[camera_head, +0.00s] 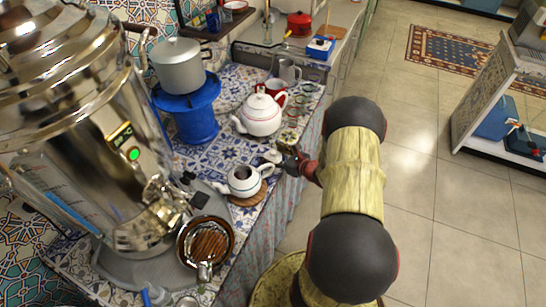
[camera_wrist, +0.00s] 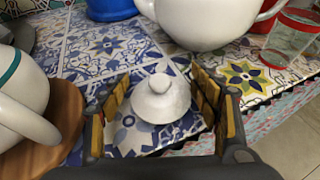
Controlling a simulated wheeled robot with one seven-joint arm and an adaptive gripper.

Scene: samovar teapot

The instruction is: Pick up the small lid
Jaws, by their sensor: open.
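The small white lid (camera_wrist: 160,98) with a round knob lies on the patterned tile counter. In the wrist view it sits between the two open fingers of my gripper (camera_wrist: 165,105), with tile showing on both sides of it. In the head view the lid (camera_head: 272,156) is a small white shape just left of my gripper (camera_head: 288,163). The small teapot (camera_head: 243,181) stands lidless on a round wooden coaster (camera_head: 248,200), left of the lid. Its white side also shows at the left of the wrist view (camera_wrist: 22,90).
A larger white teapot (camera_head: 260,115) stands close behind the lid. Glass cups (camera_head: 293,111) stand near the counter's right edge. A big steel samovar (camera_head: 120,150) fills the left, and a pot (camera_head: 178,66) sits on a blue stand (camera_head: 193,112). Open floor lies right of the counter.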

